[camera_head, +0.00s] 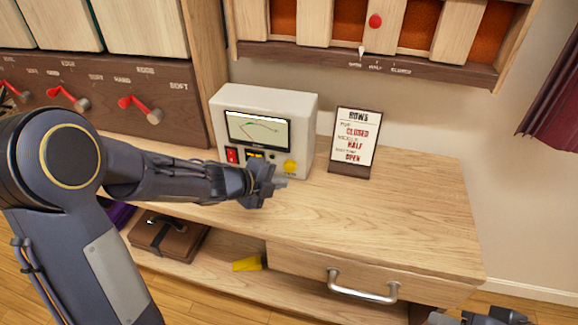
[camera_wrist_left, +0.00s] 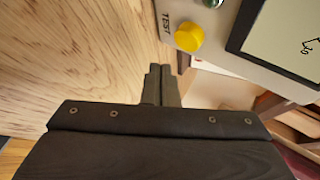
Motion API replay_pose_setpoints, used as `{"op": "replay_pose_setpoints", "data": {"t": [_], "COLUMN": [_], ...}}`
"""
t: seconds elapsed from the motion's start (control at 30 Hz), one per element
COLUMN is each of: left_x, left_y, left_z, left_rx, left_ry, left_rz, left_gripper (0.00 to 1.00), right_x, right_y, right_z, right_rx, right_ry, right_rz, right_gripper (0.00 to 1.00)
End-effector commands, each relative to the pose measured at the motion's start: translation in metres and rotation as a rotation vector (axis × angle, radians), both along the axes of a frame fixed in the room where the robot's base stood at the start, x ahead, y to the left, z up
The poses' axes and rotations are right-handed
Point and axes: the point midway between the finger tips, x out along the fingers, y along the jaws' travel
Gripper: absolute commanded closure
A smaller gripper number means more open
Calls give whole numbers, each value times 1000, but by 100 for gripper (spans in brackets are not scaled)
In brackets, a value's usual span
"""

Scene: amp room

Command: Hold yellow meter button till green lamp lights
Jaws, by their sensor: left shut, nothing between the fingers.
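The white meter box (camera_head: 307,125) stands on the wooden desk, with a dial (camera_head: 257,130) on its front. Its round yellow button (camera_head: 290,166) is at the lower right of the front; it also shows in the left wrist view (camera_wrist_left: 189,37), beside the word TEST. A dark green lamp (camera_wrist_left: 212,2) is partly cut off at the top of that view and looks unlit. My left gripper (camera_head: 282,183) is shut and empty, just in front of and below the button; its fingertips (camera_wrist_left: 160,69) look apart from it. My right gripper (camera_head: 497,317) shows only partly at the bottom edge.
A red switch (camera_head: 232,155) is left of the button. A sign (camera_head: 355,142) stands right of the meter. The desk top (camera_head: 400,215) is clear on the right. Red levers (camera_head: 138,104) are on the left panel. A drawer handle (camera_head: 362,292) sticks out below.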

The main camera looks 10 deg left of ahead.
Motion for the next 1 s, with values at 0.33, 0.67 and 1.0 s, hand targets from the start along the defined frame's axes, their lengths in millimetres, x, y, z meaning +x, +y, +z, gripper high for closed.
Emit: {"op": "replay_pose_setpoints", "data": {"t": [0.33, 0.67, 1.0], "left_x": [21, 22, 22], "left_y": [-1, -1, -1], "left_z": [0, 0, 0], "left_rx": [-1, -1, -1], "left_ry": [0, 0, 0], "left_rz": [1, 1, 1], "left_gripper": [100, 100, 100], "right_x": [0, 0, 0], "right_y": [0, 0, 0], "right_z": [8, 8, 8], "right_rx": [0, 0, 0], "right_ry": [0, 0, 0], "right_rz": [0, 0, 0], "right_gripper": [54, 54, 54]}}
